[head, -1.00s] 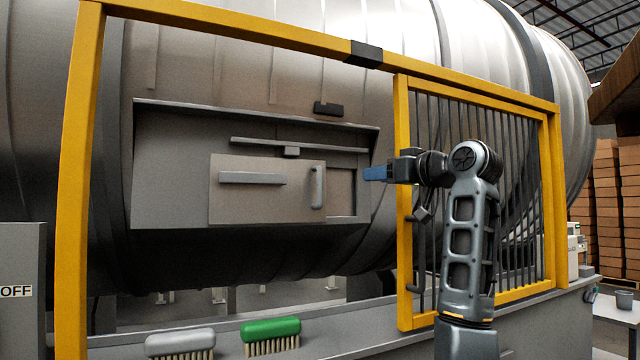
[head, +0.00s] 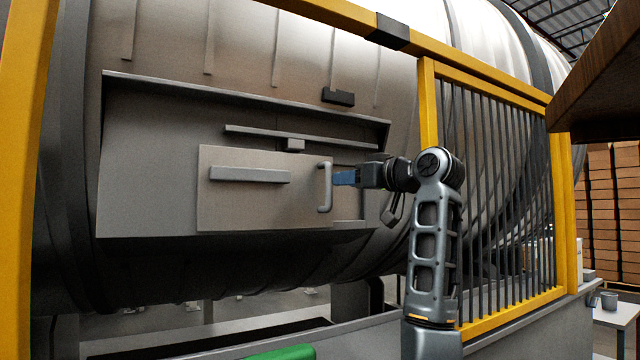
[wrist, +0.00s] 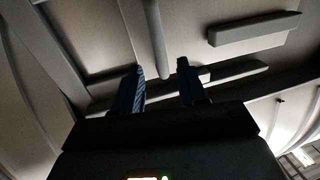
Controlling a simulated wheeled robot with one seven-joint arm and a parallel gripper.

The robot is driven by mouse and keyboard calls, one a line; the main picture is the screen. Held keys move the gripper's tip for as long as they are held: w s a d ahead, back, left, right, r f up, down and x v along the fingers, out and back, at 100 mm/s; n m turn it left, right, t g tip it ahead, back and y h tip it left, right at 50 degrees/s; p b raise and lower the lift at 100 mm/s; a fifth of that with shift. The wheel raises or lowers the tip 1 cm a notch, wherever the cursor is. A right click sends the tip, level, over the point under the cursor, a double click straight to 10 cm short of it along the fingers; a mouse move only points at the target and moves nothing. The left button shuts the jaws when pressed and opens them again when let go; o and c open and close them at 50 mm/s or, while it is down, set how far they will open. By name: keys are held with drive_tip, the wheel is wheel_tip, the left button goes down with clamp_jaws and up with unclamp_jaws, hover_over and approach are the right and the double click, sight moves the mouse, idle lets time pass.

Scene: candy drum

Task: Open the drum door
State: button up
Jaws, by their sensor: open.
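The drum door (head: 265,200) is a flat grey panel on the drum (head: 240,60), with a vertical bar handle (head: 325,188) at its right edge and a horizontal bar (head: 250,175) on its face. A gap shows to the right of the panel. My gripper (head: 336,178) is beside the handle, at its right in the head view. In the wrist view my open fingers (wrist: 162,88) point toward the handle (wrist: 156,40), which shows between and beyond them. I cannot tell whether they touch it.
A yellow guard frame (head: 428,110) with a barred panel (head: 495,190) stands right of the door, close to my arm. A green brush (head: 284,352) lies on the front ledge. A brown overhang (head: 605,85) is at upper right.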

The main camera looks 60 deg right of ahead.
sight(329, 206)
drive_tip(key=p+x, duration=0.2)
drive_tip(key=x, duration=0.5)
drive_tip(key=shift+w, duration=0.2)
drive_tip(key=shift+c, duration=0.2)
clamp_jaws()
